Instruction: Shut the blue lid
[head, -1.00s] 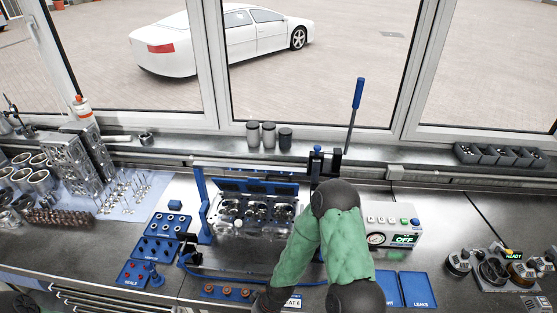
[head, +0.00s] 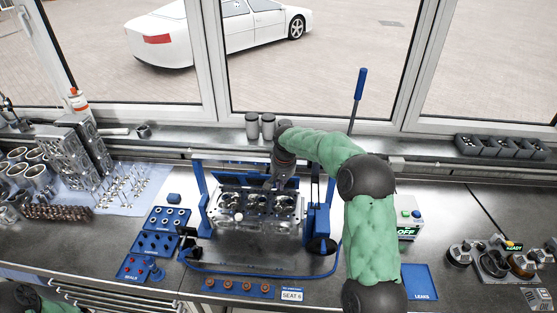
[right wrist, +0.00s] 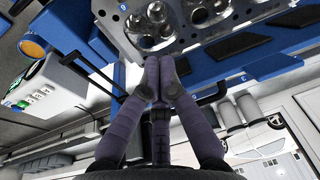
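The blue lid (head: 232,181) stands raised along the back edge of the fixture, behind the metal cylinder head (head: 252,207). My right gripper (head: 281,185) reaches down at the right part of the lid and hides some of it; I cannot tell whether it touches. In the right wrist view its two fingers (right wrist: 158,66) meet at the tips with nothing seen between them. The cylinder head (right wrist: 190,22) shows just beyond the fingertips there, with a long blue part (right wrist: 270,64) to the right. My left gripper is not in view.
Blue trays (head: 157,243) of small parts lie left of the fixture. A tester box (head: 408,216) stands to the right, partly behind my right arm. A long blue-handled lever (head: 358,100) rises behind. Dark canisters (head: 260,126) stand on the sill. A blue hose (head: 265,277) loops in front.

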